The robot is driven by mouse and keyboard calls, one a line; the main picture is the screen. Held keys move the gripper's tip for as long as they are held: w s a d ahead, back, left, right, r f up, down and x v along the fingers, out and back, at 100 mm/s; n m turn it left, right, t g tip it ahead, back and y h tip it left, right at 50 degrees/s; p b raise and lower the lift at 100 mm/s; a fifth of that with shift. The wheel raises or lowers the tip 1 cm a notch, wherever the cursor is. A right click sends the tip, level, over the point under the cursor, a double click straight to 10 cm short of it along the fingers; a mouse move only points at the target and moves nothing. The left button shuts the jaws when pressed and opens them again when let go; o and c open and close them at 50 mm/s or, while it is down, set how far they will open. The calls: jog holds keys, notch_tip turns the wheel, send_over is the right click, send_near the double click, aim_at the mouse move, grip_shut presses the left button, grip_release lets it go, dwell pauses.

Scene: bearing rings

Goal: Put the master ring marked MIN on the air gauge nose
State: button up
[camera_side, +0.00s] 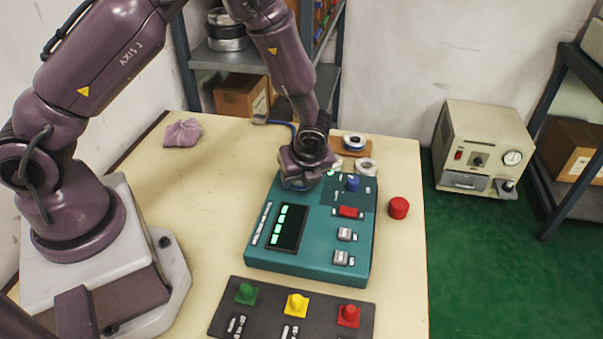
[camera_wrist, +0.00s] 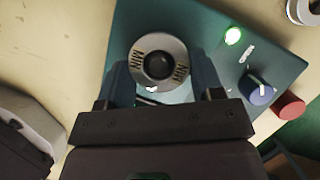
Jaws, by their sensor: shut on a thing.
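The master ring (camera_wrist: 139,47) is a grey metal ring with MIN marked on its face on both sides of the bore. My gripper (camera_wrist: 160,68) is shut on it, one finger on each side. A dark round end, apparently the air gauge nose (camera_wrist: 159,65), shows inside the bore. I cannot tell whether the ring is around the nose or just above it. In the side view my gripper (camera_side: 300,178) is low over the back left part of the teal air gauge (camera_side: 306,258) and hides the ring and nose.
Other rings (camera_side: 354,141) (camera_side: 365,166) lie behind the gauge, by a brown board. A blue knob (camera_side: 353,183) and a red cap (camera_side: 398,208) are to the right. A green lamp (camera_wrist: 233,36) is lit. A button panel (camera_side: 275,325) lies in front. A cloth (camera_side: 182,132) lies at back left.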

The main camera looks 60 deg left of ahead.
jog(key=o, duration=1.2)
jog(key=shift+c, duration=0.2)
jog(key=shift+r, duration=3.75)
